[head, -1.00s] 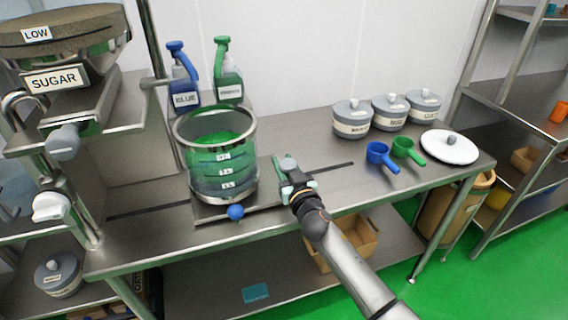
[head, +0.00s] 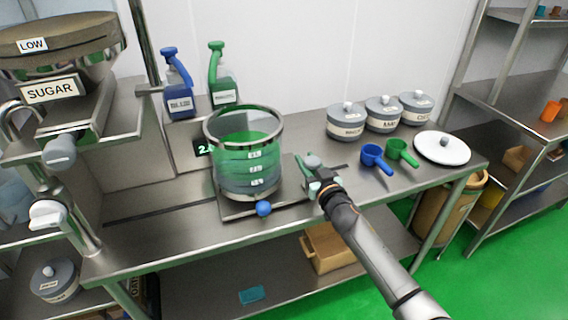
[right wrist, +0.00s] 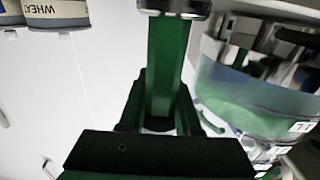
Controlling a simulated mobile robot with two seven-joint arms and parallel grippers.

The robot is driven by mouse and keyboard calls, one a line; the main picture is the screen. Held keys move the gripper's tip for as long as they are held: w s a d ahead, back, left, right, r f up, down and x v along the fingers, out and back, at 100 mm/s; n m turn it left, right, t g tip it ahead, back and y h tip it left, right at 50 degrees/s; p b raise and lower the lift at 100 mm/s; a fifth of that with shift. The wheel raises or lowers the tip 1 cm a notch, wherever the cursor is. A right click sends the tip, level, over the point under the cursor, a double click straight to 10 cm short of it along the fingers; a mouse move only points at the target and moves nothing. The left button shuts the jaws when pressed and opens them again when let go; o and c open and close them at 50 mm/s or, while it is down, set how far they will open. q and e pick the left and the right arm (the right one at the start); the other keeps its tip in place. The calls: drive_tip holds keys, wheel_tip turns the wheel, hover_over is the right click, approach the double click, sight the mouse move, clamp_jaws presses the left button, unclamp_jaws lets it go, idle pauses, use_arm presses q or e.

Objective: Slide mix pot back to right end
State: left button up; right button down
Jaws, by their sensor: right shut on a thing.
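The mix pot (head: 247,160) is a clear cylinder with a metal rim, level marks and green contents. It stands on a flat metal sled (head: 236,209) with a blue knob (head: 264,208) at its front, on the steel bench. My right gripper (head: 314,178) is to the right of the pot, shut on the sled's grey-topped handle (head: 312,161). My left gripper is not in view.
A dark slot (head: 150,210) runs along the bench left of the sled. Lidded jars (head: 346,122), a blue scoop (head: 375,158), a green scoop (head: 401,151) and a white lid (head: 441,148) are to the right. The sugar hopper (head: 62,80) is at the left.

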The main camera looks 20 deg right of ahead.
drive_tip(key=d, duration=1.5)
drive_tip(key=shift+w+d, duration=0.25)
drive_tip(key=shift+d, duration=0.1)
drive_tip(key=shift+r, duration=0.1)
drive_tip(key=c, duration=0.7)
unclamp_jaws()
drive_tip(key=shift+d, duration=0.15)
drive_tip(key=shift+o, duration=0.5)
drive_tip(key=s+p, duration=0.1)
drive_tip(key=s, duration=1.1)
drive_tip(key=shift+s, duration=0.3)
drive_tip(key=shift+d, duration=0.1)
